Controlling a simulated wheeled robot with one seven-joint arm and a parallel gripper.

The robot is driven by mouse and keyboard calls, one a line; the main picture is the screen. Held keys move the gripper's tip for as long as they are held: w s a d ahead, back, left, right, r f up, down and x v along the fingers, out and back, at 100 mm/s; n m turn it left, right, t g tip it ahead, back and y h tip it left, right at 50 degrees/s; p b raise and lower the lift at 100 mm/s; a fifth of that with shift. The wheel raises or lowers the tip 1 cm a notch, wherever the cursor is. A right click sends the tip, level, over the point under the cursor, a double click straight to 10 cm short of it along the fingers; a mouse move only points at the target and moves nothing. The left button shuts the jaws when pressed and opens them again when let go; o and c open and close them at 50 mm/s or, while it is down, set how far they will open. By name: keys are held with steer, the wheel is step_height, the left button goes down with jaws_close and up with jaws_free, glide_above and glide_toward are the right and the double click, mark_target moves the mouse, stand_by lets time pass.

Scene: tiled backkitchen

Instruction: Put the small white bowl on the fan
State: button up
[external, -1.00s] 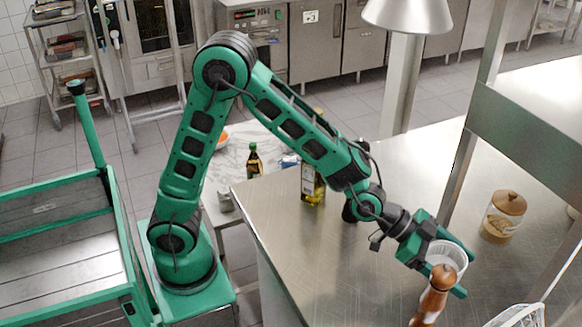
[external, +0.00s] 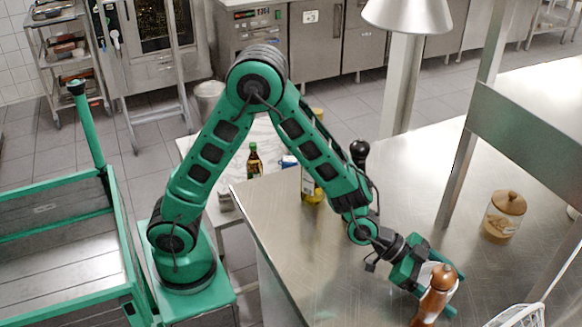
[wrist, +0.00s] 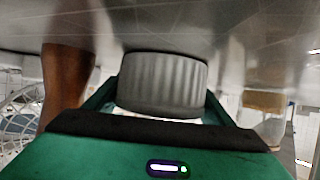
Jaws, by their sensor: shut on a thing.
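The small white bowl (external: 427,271) is held between the fingers of my gripper (external: 428,284), over the steel counter at the lower right. In the wrist view the bowl's ribbed side (wrist: 162,85) shows between the two fingers. The wooden pepper mill partly covers the bowl and fingers in the external view. The gap between the bowl and the counter is hard to judge.
The wooden pepper mill (external: 434,298) stands close to my gripper. An oil bottle (external: 311,188) stands at the counter's left. The middle of the counter (external: 315,245) is clear.

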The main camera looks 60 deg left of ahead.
steer(key=o, duration=1.2)
steer(key=shift+o, duration=0.2)
steer(key=shift+s+a+r, duration=0.1)
steer(key=shift+r, duration=0.05)
steer(key=v, duration=1.1)
steer(key=shift+s+a+r, duration=0.1)
steer(key=shift+s+a, duration=0.1)
steer(key=shift+a, duration=0.05)
steer(key=s+a+g+y, duration=0.1)
steer(key=s+a, duration=0.2)
steer(key=s, duration=0.1)
steer(key=s+a+f+g+y, duration=0.1)
steer(key=s+a+g+y, duration=0.1)
steer(key=s, duration=0.3)
steer(key=s+a+g+y, duration=0.1)
steer(key=s+a, duration=0.3)
steer(key=shift+s+a+f+n+y, duration=0.25)
steer(key=shift+s+f+n+y, duration=0.05)
steer(key=shift+s+n+y, duration=0.1)
steer(key=s+a+r+n+g+y, duration=0.1)
steer(key=s+a+n+g+y, duration=0.2)
steer(key=s+a, duration=1.1)
steer(key=s+y, duration=0.1)
steer(key=y, duration=0.1)
steer(key=shift+a+g+y, duration=0.25)
steer(key=shift+g+y, duration=0.05)
steer(key=shift+g, duration=0.1)
